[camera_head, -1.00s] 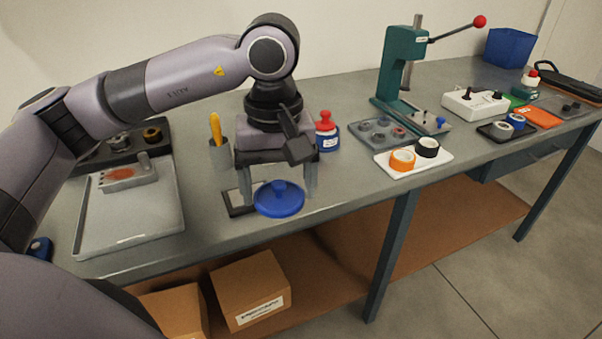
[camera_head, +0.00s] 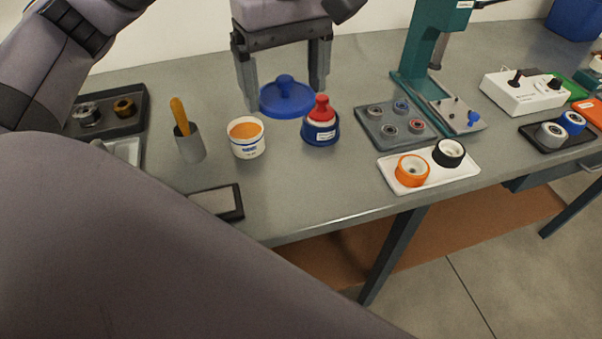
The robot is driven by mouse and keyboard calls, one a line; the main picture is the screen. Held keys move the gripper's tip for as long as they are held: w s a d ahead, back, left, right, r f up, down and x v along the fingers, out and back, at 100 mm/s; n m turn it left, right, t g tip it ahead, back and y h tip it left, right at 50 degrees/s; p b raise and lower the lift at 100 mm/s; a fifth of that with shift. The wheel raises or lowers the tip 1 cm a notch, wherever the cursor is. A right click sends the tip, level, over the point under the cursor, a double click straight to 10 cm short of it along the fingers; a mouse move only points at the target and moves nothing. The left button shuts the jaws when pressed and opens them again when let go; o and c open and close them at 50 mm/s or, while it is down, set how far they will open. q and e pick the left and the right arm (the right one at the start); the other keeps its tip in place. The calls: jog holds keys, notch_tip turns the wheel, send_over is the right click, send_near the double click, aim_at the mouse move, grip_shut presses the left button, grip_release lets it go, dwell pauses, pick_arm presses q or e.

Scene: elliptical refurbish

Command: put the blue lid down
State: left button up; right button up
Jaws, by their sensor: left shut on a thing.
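The blue lid (camera_head: 287,101) is round with a small knob on top. My left gripper (camera_head: 285,94) comes down from the top of the view, shut on the lid with a finger at either side. The lid is held roughly level and appears raised above the grey workbench (camera_head: 330,185). In the picture it lies between an open white tub (camera_head: 248,148) with orange contents and a blue jar (camera_head: 321,133) with a red top. Its exact height is hard to tell. My right gripper is not in view.
A grey cup (camera_head: 190,147) with an orange-handled tool stands left of the tub. A dark-framed flat pad (camera_head: 232,213) lies near the front edge. A white tray (camera_head: 433,179) with orange and black rolls is on the right. Bare bench lies in front of the jar.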

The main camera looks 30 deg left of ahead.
pick_arm(q)
jog(key=shift+f, duration=0.35)
jog(key=b, duration=0.3)
send_over(290, 195)
notch_tip(290, 195, down, 14)
jog(key=shift+f, duration=2.6)
jog(key=shift+f, duration=0.2)
jog(key=o, duration=0.8)
jog(key=shift+r, duration=0.1)
